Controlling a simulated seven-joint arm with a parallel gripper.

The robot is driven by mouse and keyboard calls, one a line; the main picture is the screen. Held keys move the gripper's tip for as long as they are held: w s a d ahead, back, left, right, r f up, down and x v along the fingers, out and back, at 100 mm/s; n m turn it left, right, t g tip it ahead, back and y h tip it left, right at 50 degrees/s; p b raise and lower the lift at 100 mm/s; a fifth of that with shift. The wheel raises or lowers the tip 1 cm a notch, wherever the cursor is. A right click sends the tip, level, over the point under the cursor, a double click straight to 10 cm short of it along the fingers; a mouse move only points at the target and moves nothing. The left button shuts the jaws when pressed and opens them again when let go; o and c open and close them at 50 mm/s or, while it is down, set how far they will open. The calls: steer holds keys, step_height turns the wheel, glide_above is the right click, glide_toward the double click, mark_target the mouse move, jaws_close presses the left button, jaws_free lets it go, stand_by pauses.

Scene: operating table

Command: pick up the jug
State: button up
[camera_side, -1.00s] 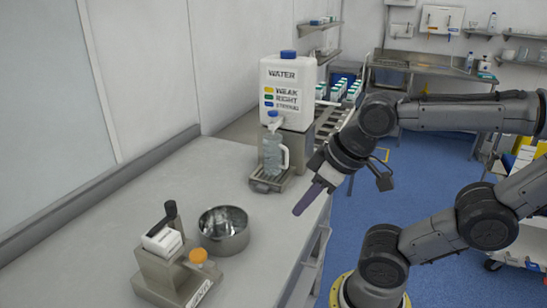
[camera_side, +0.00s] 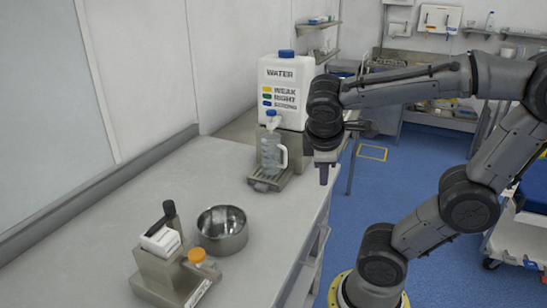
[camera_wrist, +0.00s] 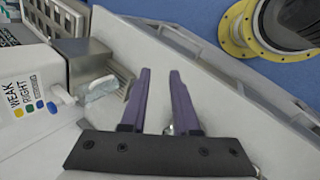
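The clear jug (camera_side: 271,153) stands upright on the drip tray under the tap of the water container, with its handle on the right side. In the wrist view the jug (camera_wrist: 98,90) is left of my fingers, partly seen from above. My gripper (camera_side: 323,175) points down to the right of the jug, apart from it, near the table's right edge. In the wrist view my gripper (camera_wrist: 160,71) has its two purple fingers apart with nothing held between the tips.
The white water container (camera_side: 288,85) stands behind the jug, its tap (camera_side: 273,122) just above the jug. The table between bowl and wall is clear.

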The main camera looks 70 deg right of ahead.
steer(key=w+d+r+n+g+h, duration=0.25)
steer(key=w+d+g+h, duration=0.2)
steer(key=d, duration=0.35)
steer(key=n+h, duration=0.6)
steer(key=h, duration=0.1)
glide_above(286, 154)
steer(key=s+v, duration=0.1)
steer(key=v, duration=0.4)
step_height(286, 154, down, 4)
step_height(286, 154, down, 8)
steer(key=w+d+n, duration=0.1)
steer(key=n, duration=0.2)
steer(key=shift+r+x, duration=0.15)
steer(key=shift+x, duration=1.7)
steer(key=shift+r+x, duration=0.2)
steer(key=shift+x, duration=1.7)
steer(key=shift+w, duration=0.15)
steer(key=shift+c, duration=0.2)
jaws_close()
